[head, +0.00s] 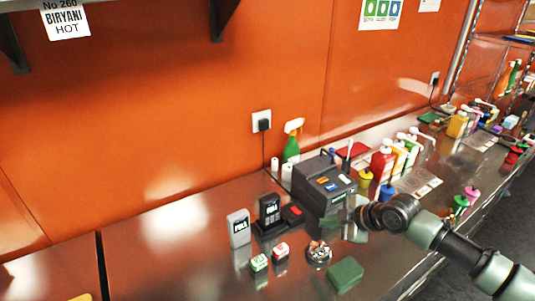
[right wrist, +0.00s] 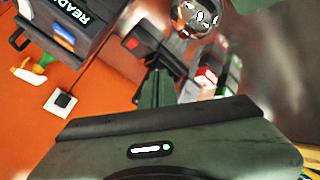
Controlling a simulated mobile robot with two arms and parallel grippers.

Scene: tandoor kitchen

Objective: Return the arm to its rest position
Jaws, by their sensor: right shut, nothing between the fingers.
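My right arm comes in from the lower right in the head view. Its gripper (head: 350,222) hangs over the steel counter, just in front of the dark grey machine (head: 322,186). I cannot tell whether it touches the machine. In the right wrist view the fingers (right wrist: 156,88) are closed together with nothing between them. The machine with its "READY" display (right wrist: 60,25) shows at the upper left there. My left gripper is in neither view.
Near the gripper stand a round bowl (head: 318,256), a green block (head: 345,274), small boxes (head: 259,263) and a grey card reader (head: 239,228). Red and yellow bottles (head: 382,163) stand behind the arm. The counter's left part is mostly clear.

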